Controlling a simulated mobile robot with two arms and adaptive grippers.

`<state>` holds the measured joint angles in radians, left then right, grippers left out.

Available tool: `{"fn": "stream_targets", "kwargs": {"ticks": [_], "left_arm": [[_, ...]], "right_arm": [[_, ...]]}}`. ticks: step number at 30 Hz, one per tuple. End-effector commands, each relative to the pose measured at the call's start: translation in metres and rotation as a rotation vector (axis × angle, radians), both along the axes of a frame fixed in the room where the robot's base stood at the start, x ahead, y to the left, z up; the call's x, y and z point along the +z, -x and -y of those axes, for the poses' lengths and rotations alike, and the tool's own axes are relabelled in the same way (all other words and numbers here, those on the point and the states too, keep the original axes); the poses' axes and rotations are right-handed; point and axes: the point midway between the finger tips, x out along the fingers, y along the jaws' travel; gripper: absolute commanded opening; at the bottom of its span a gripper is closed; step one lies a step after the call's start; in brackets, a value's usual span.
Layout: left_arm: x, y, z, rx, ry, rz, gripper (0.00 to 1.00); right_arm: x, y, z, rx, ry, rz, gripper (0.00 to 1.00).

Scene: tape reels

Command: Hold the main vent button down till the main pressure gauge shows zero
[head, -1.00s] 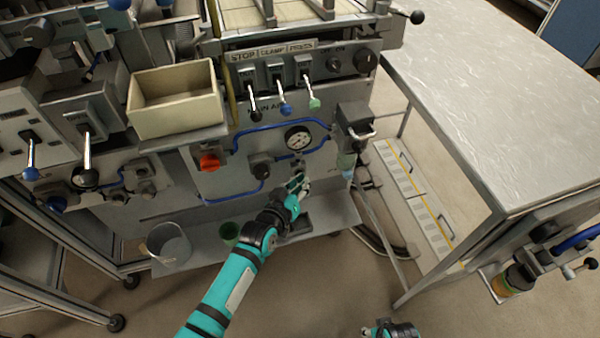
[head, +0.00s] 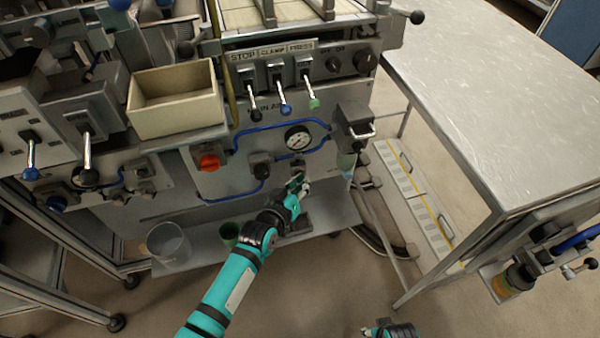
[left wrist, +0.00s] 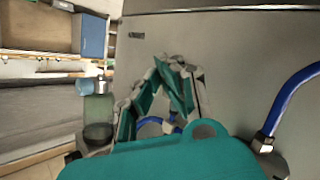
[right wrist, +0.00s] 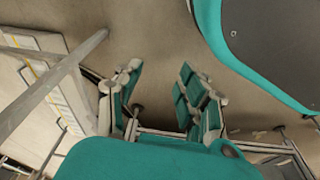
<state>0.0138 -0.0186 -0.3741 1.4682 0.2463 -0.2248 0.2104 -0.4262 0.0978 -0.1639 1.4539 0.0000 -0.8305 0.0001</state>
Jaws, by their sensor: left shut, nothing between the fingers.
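The main pressure gauge (head: 298,139) is a round white dial on the grey panel, under the "MAIN AIR" lettering. Its dark needle is too small to read. My left gripper (head: 301,183) is just below the gauge, close to the panel, with its fingers shut and empty. In the left wrist view its fingertips (left wrist: 170,72) come together in front of the grey panel. A small fitting (head: 298,164) shows between gauge and gripper; I cannot tell whether it is the vent button or whether the fingers touch it. My right gripper (right wrist: 163,95) is open and empty, away from the panel.
A red knob (head: 209,162), a dark knob (head: 261,166) and blue hoses surround the gauge. A filter unit (head: 353,122) sticks out to the right. Below are a shelf (head: 205,245) and a clear bucket (head: 168,246). A grey table (head: 490,100) stands at the right.

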Motion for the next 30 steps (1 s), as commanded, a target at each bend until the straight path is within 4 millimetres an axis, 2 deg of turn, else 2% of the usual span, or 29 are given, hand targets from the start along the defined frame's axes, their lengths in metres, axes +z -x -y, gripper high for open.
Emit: {"fn": "stream_targets", "kwargs": {"ticks": [13, 22, 30], "left_arm": [[0.001, 0.003, 0.001, 0.0, 0.0, 0.001, 0.0], [0.001, 0.01, 0.003, 0.0, 0.001, 0.0, 0.0], [0.0, 0.015, 0.005, 0.0, 0.0, 0.0, 0.0]], "right_arm": [[0.001, 0.0, 0.0, 0.0, -0.001, 0.006, 0.4], [-0.016, 0.017, 0.003, 0.004, 0.003, -0.014, 0.4], [-0.026, 0.02, 0.004, 0.009, 0.003, -0.011, 0.4]]}}
